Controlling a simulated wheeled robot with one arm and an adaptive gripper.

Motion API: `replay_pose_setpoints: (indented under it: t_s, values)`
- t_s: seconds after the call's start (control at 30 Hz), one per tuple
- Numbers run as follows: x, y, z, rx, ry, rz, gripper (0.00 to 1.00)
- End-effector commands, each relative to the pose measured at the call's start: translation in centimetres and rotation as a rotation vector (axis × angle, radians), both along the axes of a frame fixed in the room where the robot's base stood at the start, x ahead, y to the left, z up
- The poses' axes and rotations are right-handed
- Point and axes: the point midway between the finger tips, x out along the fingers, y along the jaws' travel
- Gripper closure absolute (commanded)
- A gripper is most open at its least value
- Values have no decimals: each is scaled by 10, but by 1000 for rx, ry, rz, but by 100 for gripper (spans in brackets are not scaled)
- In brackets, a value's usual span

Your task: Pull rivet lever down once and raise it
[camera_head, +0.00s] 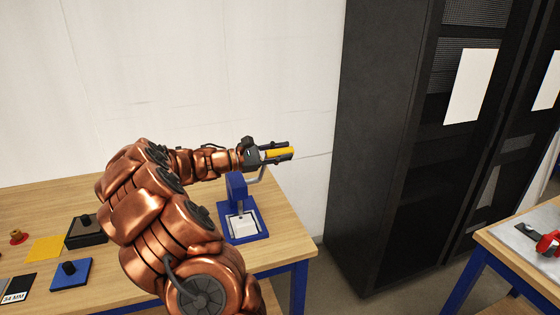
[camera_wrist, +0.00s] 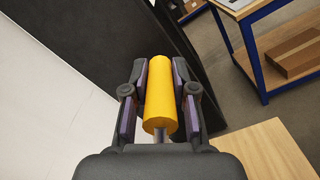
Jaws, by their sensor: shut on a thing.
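The rivet press (camera_head: 237,190) is blue and stands upright near the right end of the wooden table. A white labelled plate (camera_head: 243,225) lies on its base. Its lever ends in a yellow handle (camera_head: 279,153), which is above and to the right of the press body. A grey lever rod (camera_head: 258,175) runs from the handle down toward the press. My gripper (camera_head: 277,150) is shut on the yellow handle. In the wrist view the handle (camera_wrist: 160,98) lies between both fingers (camera_wrist: 160,95), with its metal rod end toward the palm.
The wooden table (camera_head: 285,245) also holds a blue block with a black knob (camera_head: 70,274), a dark box (camera_head: 86,232), a yellow sheet (camera_head: 45,248) and a red knob part (camera_head: 17,237). A tall black rack (camera_head: 385,150) stands right of the table. A second table (camera_head: 500,245) is at far right.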

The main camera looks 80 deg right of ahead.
Motion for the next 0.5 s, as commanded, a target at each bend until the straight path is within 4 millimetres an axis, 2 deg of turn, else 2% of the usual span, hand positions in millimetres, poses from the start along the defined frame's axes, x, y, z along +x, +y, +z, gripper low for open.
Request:
replay_pose_setpoints:
  t_s: [0.5]
  values:
    - [12,-13,9,1,0,5,100]
